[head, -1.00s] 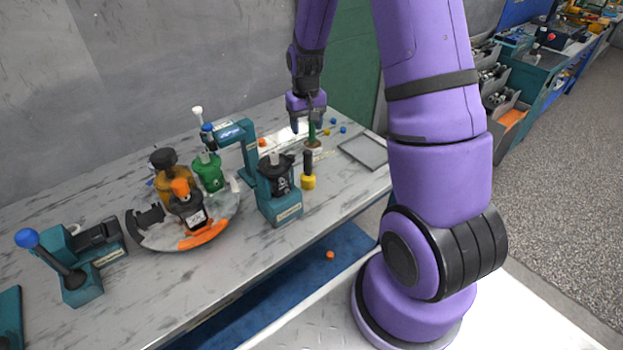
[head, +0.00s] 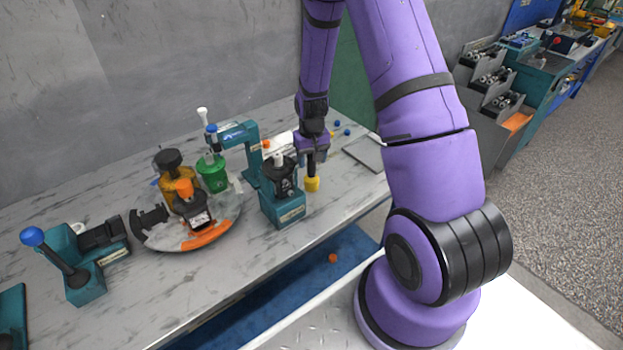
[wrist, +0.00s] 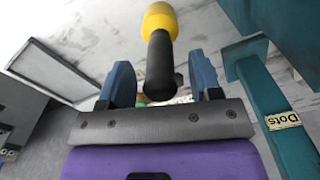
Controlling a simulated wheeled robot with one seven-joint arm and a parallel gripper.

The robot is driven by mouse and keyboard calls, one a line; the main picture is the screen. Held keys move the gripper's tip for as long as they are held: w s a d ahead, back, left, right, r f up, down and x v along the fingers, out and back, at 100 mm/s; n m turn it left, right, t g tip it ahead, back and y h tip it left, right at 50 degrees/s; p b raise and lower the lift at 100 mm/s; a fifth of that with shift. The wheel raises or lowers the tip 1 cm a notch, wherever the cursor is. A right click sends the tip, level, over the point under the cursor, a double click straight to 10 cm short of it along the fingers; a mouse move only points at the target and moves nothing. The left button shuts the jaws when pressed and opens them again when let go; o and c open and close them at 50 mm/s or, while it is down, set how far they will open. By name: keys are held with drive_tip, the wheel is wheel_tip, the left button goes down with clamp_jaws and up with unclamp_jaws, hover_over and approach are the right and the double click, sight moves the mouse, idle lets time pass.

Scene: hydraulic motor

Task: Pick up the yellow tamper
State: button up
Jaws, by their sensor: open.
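The yellow tamper (head: 312,184) stands on the marble bench, yellow end down and black handle up, just right of a teal machine. In the wrist view the tamper (wrist: 160,25) shows its yellow end at the top and its black handle pointing down between my fingers. My gripper (head: 312,158) is right above the tamper in the head view. In the wrist view my gripper (wrist: 165,82) is open, with a blue finger on each side of the black handle. Gaps show between the handle and both fingers.
A teal machine (head: 284,210) with a black top stands close left of the tamper; its teal body (wrist: 275,115) is near my right finger in the wrist view. A grey tray (head: 366,152) lies to the right. A round tray (head: 170,238) with bottles is farther left.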

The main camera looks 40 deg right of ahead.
drive_tip(key=shift+f, duration=0.3)
drive_tip(key=shift+c, duration=0.5)
drive_tip(key=c, duration=0.9)
